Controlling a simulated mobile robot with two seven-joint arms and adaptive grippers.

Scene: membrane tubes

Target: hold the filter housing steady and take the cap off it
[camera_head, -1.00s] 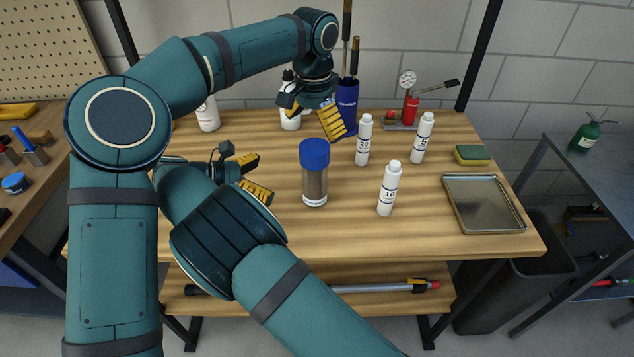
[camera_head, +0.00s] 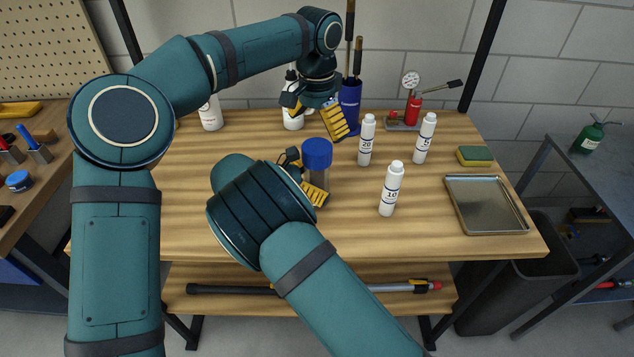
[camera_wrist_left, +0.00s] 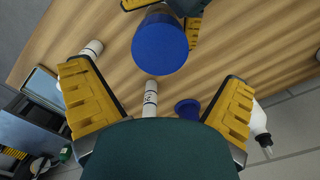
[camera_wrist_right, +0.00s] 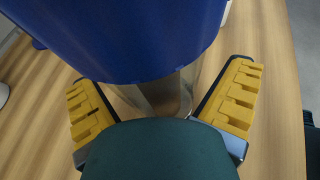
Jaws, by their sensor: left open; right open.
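The filter housing (camera_head: 318,178) stands upright on the table, a clear cylinder with a brownish inside and a blue cap (camera_head: 317,152) on top. My right gripper (camera_head: 305,180) is open, with its yellow fingers on either side of the clear body below the cap. In the right wrist view the blue cap (camera_wrist_right: 120,40) fills the top and the body (camera_wrist_right: 165,95) lies between the fingers. My left gripper (camera_head: 318,118) is open and empty, above and behind the housing. In the left wrist view the cap (camera_wrist_left: 160,45) shows ahead of its spread fingers.
White bottles marked 20 (camera_head: 366,142), 5 (camera_head: 425,140) and 10 (camera_head: 391,190) stand right of the housing. A metal tray (camera_head: 486,204) and a sponge (camera_head: 475,156) lie farther right. A blue holder (camera_head: 349,100) with tall tools stands behind. The table's left part is clear.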

